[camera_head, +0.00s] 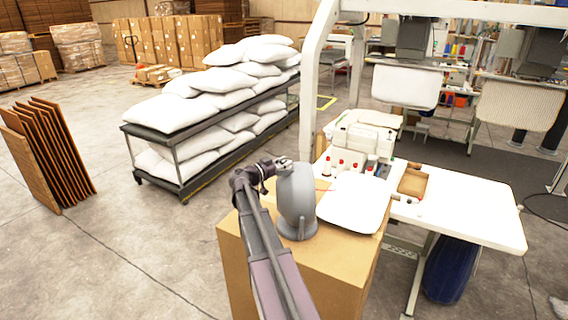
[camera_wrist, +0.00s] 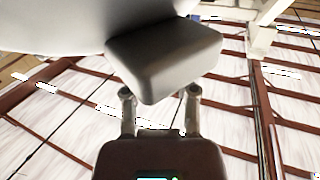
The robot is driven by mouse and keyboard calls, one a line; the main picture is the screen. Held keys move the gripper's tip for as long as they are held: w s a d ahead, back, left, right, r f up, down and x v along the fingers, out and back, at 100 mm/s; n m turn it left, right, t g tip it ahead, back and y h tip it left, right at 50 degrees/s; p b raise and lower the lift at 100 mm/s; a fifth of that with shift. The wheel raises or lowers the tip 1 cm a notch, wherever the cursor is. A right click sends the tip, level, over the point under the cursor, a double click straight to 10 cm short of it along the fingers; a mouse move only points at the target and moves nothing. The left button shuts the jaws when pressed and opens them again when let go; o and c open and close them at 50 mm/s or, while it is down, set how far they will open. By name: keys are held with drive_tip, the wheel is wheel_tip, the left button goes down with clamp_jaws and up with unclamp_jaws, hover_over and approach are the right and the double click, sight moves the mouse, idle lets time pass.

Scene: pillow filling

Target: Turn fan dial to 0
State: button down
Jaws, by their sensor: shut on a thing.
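The grey fan (camera_head: 296,196) stands upright on a cardboard box (camera_head: 345,262), its round head on a short base. My gripper (camera_head: 266,170) is at the upper left side of the fan head. In the wrist view, a grey block-like housing (camera_wrist: 165,60) of the fan fills the top middle, below the wide pale curve of the fan head (camera_wrist: 60,22). The two fingertips of my gripper (camera_wrist: 160,92) reach the near end of this housing, one on each side, shut on the fan there. I cannot make out the dial or its numbers.
A white panel (camera_head: 353,203) lies right of the fan, close to it. A white sewing table (camera_head: 465,208) with a machine (camera_head: 362,138) stands further right. A rack (camera_head: 185,178) stacked with white pillows (camera_head: 172,112) is behind. Floor is open at the left.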

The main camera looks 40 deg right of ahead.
drive_tip(key=shift+c, duration=1.9)
unclamp_jaws()
drive_tip(key=a, duration=1.2)
drive_tip(key=shift+s, duration=0.1)
drive_tip(key=shift+f, duration=0.1)
